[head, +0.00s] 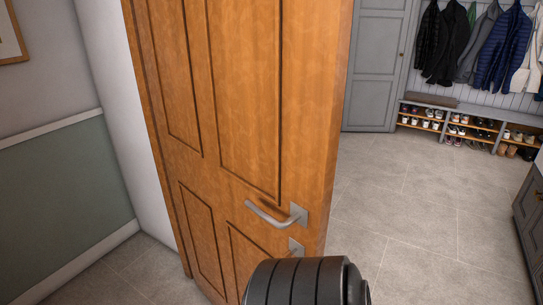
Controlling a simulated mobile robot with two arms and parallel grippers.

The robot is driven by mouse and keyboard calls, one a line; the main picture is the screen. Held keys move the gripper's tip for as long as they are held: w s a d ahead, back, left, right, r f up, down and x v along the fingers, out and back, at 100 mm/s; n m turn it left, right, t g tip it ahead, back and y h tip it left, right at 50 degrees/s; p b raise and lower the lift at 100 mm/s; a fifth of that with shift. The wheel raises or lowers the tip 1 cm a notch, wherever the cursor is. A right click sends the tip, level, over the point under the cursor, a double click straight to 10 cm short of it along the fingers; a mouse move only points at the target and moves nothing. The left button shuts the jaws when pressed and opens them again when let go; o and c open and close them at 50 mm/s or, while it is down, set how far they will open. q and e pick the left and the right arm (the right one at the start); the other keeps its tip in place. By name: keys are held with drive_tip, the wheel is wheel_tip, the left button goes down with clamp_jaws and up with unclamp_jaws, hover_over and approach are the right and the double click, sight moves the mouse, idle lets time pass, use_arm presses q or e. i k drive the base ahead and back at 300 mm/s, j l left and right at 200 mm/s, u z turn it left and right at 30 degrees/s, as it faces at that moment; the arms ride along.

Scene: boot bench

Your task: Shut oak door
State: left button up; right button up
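The oak door (240,95) stands open in the middle of the head view, its panelled face turned toward me. A silver lever handle (275,216) sits near its right edge, with a small metal plate (296,246) below it. A black ribbed rounded part, likely of my own arm, shows at the bottom in front of the door's lower right. It hides part of the door there. Neither gripper's fingers can be seen.
A wall with a green lower panel (60,205) is at the left. Beyond the door, the tiled floor (420,220) is clear. A grey cupboard (377,65), a shoe bench (470,118) and hanging coats (500,50) are at the back. A dark cabinet (530,215) stands at the right edge.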

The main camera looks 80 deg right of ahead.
sight(248, 97)
drive_tip(key=k+l+z, duration=0.35)
drive_tip(key=k+l, duration=0.55)
